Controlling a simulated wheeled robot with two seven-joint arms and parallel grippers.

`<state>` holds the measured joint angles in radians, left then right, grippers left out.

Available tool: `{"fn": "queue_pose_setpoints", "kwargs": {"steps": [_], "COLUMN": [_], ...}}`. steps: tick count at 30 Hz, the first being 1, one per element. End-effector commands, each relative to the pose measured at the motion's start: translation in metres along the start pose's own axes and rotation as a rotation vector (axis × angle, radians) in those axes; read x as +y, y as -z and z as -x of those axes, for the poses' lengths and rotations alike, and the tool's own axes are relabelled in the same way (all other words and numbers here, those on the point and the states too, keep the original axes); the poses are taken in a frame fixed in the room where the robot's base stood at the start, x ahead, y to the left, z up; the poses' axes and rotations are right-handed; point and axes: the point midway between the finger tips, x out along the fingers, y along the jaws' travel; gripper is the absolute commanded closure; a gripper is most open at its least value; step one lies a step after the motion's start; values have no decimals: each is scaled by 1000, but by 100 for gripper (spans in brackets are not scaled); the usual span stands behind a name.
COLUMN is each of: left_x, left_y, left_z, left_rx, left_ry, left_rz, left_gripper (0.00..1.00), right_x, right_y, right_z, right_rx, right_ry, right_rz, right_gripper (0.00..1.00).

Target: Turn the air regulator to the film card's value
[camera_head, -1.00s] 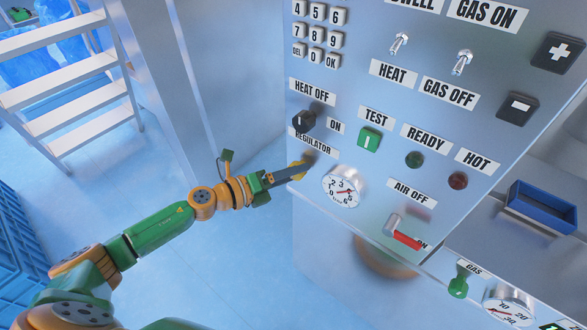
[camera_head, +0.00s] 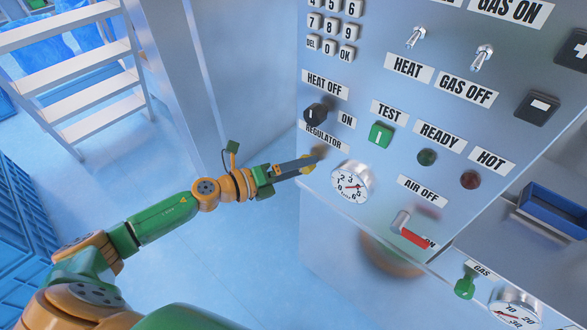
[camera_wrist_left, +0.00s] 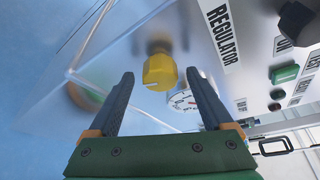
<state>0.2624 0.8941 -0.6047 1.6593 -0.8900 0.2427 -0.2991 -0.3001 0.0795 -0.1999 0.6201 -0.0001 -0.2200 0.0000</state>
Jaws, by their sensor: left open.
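The yellow regulator knob (camera_wrist_left: 160,72) sticks out from the metal panel beside the REGULATOR label (camera_wrist_left: 222,34) in the left wrist view. A white mark shows on its face. My left gripper (camera_wrist_left: 160,88) is open, and the knob appears just beyond and between its two fingers. In the head view my left gripper (camera_head: 300,168) reaches the panel under the REGULATOR label and mostly hides the knob (camera_head: 308,164). The pressure gauge (camera_head: 351,184) to its right has a red needle; its exact reading is too small to tell. The film card is not in view. My right gripper is not in view.
The panel carries the black heat knob (camera_head: 315,113), green TEST button (camera_head: 381,134) and red air lever (camera_head: 411,233). A green gas valve (camera_head: 465,286) is lower right. White steps (camera_head: 75,62) and blue crates (camera_head: 28,235) stand at the left. The floor between is clear.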

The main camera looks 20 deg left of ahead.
Motion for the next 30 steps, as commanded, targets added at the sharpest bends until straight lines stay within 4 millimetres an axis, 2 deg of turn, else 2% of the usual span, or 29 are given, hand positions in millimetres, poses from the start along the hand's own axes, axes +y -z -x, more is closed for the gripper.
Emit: {"fn": "queue_pose_setpoints", "kwargs": {"steps": [6,11,26,28,29,30], "left_x": [5,3,0,8,17,38], "left_y": [4,2,1,-3,-8,-15], "left_z": [40,56,60,60,61,63], "left_rx": [6,2,2,-22,-52,-113], "left_ry": [-5,-4,-1,-12,-26,-55], "left_rz": [-3,-1,-2,37,84,185], "left_gripper": [16,16,16,16,16,16], "right_x": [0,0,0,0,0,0], "right_y": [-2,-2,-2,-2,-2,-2], "right_z": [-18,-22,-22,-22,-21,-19], "right_rx": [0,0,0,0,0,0], "right_ry": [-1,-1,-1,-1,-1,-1], "right_rz": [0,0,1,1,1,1], "right_gripper": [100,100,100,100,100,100]}}
